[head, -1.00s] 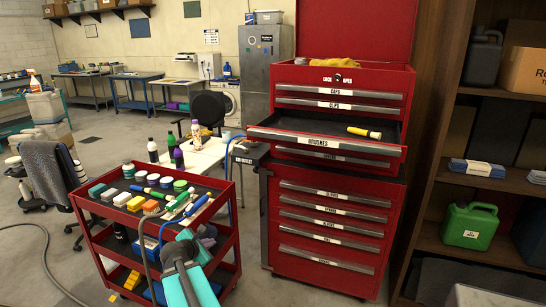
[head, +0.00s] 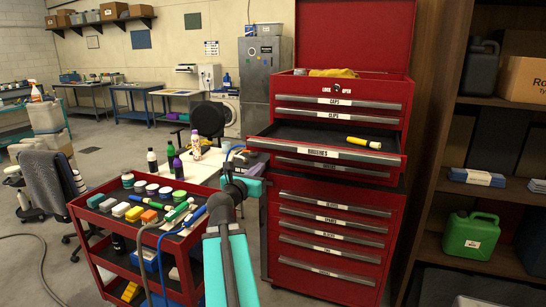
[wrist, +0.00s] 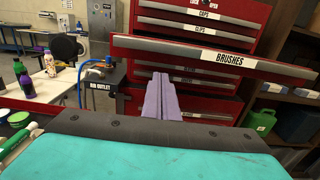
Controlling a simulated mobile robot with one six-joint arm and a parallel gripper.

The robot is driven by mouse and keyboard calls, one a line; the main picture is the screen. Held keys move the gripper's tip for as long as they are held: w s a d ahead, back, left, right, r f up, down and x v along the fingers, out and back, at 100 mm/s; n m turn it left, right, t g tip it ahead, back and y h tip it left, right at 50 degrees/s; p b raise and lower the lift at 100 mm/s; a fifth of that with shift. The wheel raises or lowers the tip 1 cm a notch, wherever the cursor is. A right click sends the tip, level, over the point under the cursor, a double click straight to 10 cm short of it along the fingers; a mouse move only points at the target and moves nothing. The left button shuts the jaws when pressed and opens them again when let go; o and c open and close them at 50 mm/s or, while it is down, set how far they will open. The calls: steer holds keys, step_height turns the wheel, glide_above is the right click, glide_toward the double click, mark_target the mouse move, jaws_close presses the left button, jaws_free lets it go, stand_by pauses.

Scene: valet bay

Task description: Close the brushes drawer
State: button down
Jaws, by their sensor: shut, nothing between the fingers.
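My gripper (wrist: 160,78) is shut and empty. In the wrist view its pale purple fingertips show just below the left part of the drawer front; I cannot tell whether they touch it. In the head view my arm reaches up to the left of the drawer, and the fingertips are hard to make out there.
A red cart (head: 84,233) with blocks, jars and brushes stands at the left, close to my arm. A small white table (head: 196,172) with bottles is behind it. Wooden shelves (head: 516,186) stand right of the chest. The other chest drawers look shut.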

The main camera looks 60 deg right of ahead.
mark_target(276, 152)
steer(key=shift+d, duration=0.1)
steer(key=shift+w+d+p, duration=0.15)
steer(key=shift+d+p, duration=0.4)
steer(key=shift+d, duration=1.75)
steer(key=shift+w+d+p, duration=0.15)
steer(key=shift+d+p, duration=0.45)
steer(key=shift+d, duration=1.7)
steer(key=shift+w+d+p, duration=0.15)
steer(key=shift+d+p, duration=0.4)
steer(key=shift+d, duration=1.75)
steer(key=shift+w, duration=0.1)
